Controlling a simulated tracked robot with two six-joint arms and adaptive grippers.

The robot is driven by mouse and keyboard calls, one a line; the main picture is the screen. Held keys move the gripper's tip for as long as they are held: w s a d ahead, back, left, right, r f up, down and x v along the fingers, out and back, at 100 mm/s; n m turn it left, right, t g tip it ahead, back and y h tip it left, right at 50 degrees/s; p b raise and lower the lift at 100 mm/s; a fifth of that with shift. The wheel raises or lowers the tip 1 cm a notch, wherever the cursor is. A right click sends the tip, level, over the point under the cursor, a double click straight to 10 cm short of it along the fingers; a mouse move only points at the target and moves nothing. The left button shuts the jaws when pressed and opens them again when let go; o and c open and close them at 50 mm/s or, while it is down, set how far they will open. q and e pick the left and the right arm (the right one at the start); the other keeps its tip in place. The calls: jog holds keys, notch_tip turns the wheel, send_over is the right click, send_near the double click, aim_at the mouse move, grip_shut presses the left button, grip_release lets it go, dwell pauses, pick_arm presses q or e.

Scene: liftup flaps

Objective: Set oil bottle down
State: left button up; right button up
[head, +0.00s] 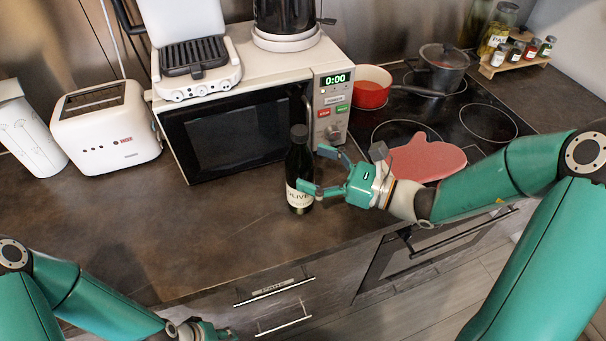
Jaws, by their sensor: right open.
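A dark oil bottle (299,163) with a pale label stands upright on the brown counter (200,225), in front of the microwave's right side. My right gripper (312,170) is open, with its fingers beside the bottle at its right. One finger reaches near the label, and whether it touches the glass I cannot tell. My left gripper (212,331) is low at the bottom edge, in front of the counter, partly cut off, and its fingers are not clear.
A microwave (230,133) stands behind the bottle, with a white grill (195,60) on top. A toaster (105,128) is at left. A red pan (371,90), a grey pot (440,68) and a red oven mitt (428,158) are at right. The counter left of the bottle is clear.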

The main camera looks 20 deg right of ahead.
aim_at(300, 163)
jog(key=shift+x, duration=1.6)
jog(key=shift+c, duration=0.2)
grip_shut()
